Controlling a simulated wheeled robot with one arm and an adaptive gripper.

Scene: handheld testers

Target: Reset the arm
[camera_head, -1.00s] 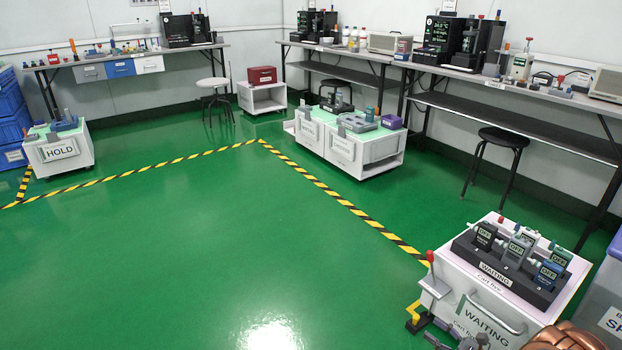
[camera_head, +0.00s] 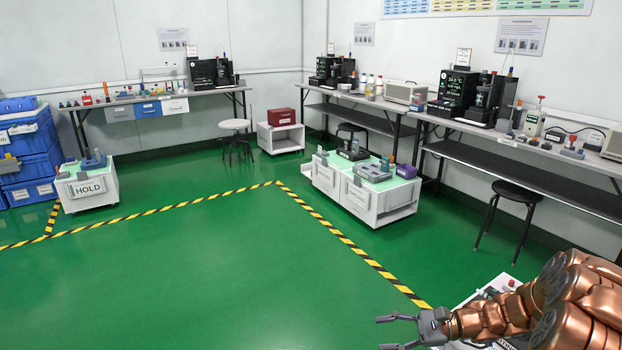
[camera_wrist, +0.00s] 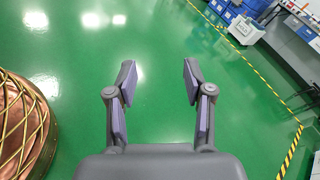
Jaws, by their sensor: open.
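My gripper (camera_head: 384,332) is at the end of my copper-coloured arm at the lower right of the head view. In the wrist view my gripper (camera_wrist: 156,75) has its two fingers spread apart, with only green floor between and beyond them. It is open and empty. The arm partly covers the white waiting cart (camera_head: 487,296) and hides most of what stands on it.
A white HOLD cart (camera_head: 95,191) stands at the left beside blue crates (camera_head: 30,150). A double white cart (camera_head: 375,203) stands near the benches. A black stool (camera_head: 510,195) is at the right. The green floor inside the striped tape is clear.

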